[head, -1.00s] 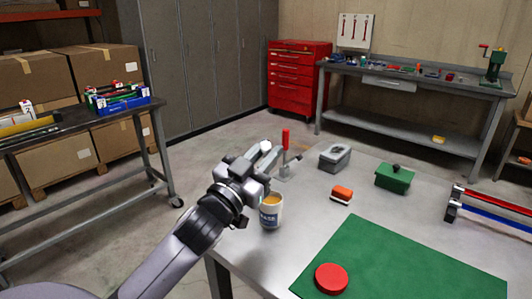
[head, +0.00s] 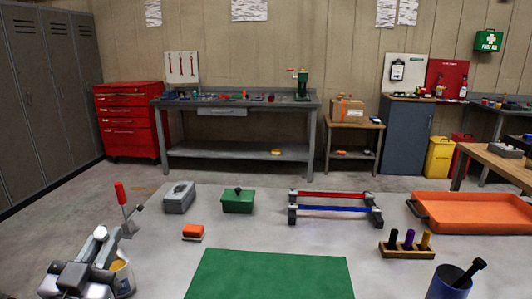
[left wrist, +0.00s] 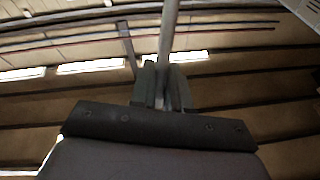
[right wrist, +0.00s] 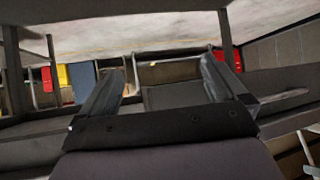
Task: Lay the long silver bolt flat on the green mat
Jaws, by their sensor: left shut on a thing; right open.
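The green mat (head: 270,276) lies at the bottom middle of the head view, and its near part is cut off by the frame. My left gripper (head: 102,238) is at the lower left of the head view, left of the mat and apart from it. In the left wrist view my left gripper (left wrist: 163,85) is shut on a long thin silver rod, which looks like the long silver bolt (left wrist: 169,30). The bolt's ends cannot be made out there. My right gripper (right wrist: 161,66) shows only in the right wrist view, open and empty.
A mug (head: 124,276) stands beside my left gripper, partly hidden. Right are a peg block (head: 408,248), blue cup (head: 447,285) and orange tray (head: 475,212).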

